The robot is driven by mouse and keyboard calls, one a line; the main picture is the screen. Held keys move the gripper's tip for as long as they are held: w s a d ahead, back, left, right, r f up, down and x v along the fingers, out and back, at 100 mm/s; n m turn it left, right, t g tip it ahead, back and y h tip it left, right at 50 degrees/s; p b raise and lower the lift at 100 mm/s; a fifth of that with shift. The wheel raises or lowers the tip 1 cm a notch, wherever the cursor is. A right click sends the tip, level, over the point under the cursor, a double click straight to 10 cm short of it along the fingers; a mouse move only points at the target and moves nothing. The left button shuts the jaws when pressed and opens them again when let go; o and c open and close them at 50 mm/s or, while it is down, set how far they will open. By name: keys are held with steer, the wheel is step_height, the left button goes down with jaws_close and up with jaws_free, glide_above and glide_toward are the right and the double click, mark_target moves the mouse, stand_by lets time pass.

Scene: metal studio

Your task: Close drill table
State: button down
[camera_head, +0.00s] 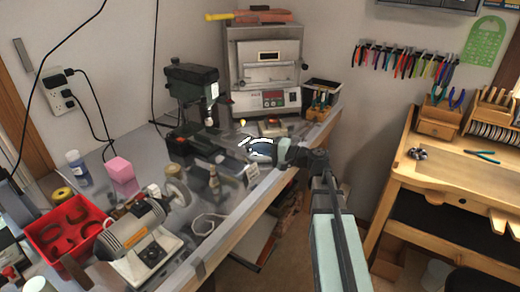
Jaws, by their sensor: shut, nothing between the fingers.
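A dark green drill press (192,85) stands upright on the grey metal-topped bench (215,245), left of centre. Its dark base (190,145) rests on the bench top. I cannot tell the exact position of its small work table.
A kiln-like oven (265,70) stands behind. A bench grinder (140,240), a red bin (65,230) and a pink block (121,175) are at the left. A wooden workbench (450,190) is at the right. Small tools lie near the bench's front edge.

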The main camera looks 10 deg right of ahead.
mark_target(235, 145)
steer(key=x, duration=0.3)
steer(key=w+x, duration=0.1)
steer(key=x, duration=0.2)
steer(key=d+x, duration=0.1)
steer(key=x, duration=0.3)
steer(key=shift+w+r, duration=0.15)
steer(key=shift+r, duration=0.15)
steer(key=shift+w+a, duration=0.15)
steer(key=shift+a, duration=0.05)
steer(key=shift+w+r, duration=0.1)
